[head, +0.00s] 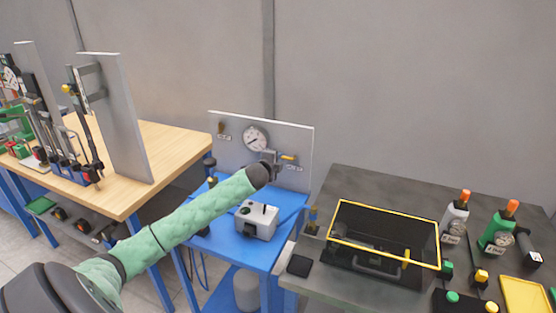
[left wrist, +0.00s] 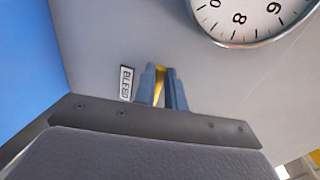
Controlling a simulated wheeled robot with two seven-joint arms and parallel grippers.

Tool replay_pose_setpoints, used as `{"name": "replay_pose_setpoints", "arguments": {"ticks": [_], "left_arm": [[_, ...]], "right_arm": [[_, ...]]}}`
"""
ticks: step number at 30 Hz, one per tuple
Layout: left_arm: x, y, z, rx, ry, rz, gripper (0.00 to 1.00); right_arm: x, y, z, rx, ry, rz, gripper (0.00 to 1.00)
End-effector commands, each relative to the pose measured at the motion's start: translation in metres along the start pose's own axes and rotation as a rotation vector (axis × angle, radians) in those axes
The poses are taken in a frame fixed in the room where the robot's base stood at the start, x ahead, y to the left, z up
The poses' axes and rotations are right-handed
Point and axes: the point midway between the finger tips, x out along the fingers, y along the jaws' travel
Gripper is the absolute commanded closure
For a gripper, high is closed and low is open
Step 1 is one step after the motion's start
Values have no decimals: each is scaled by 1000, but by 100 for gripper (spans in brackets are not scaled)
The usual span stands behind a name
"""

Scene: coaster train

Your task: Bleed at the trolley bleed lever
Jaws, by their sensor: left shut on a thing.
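The trolley's upright grey panel (head: 230,160) carries a round dial gauge (head: 255,138) and, to its right, a yellow bleed lever (head: 288,157). The lever's small plate (head: 293,167) is just below it; in the left wrist view the plate (left wrist: 126,83) reads BLEED beside my fingers. My left gripper (head: 275,161) is at the panel, its wrist hiding part of the fittings in the head view. In the left wrist view its fingers (left wrist: 162,88) are closed with the yellow lever (left wrist: 160,90) between them. The gauge (left wrist: 240,15) shows partly there, its needle not visible. My right gripper is out of view.
The blue trolley top (head: 225,202) holds a grey box (head: 256,220) below my left arm. A dark bench (head: 350,185) to the right holds a yellow-edged clear case (head: 385,235) and bottles. A wooden bench (head: 150,140) with upright fixtures stands left.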

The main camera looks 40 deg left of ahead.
Motion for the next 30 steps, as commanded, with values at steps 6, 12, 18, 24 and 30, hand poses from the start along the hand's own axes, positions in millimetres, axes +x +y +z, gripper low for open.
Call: {"name": "replay_pose_setpoints", "arguments": {"ticks": [6,12,18,24,30], "left_arm": [[0,2,1,0,-1,2,100],[0,1,0,1,-1,2,66],[0,1,0,1,-1,1,66],[-12,3,1,3,-1,1,66],[-40,5,1,4,-1,2,66]], "right_arm": [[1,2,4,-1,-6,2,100],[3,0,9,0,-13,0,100],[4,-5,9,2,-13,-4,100],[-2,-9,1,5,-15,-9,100],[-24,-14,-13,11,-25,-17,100]]}}
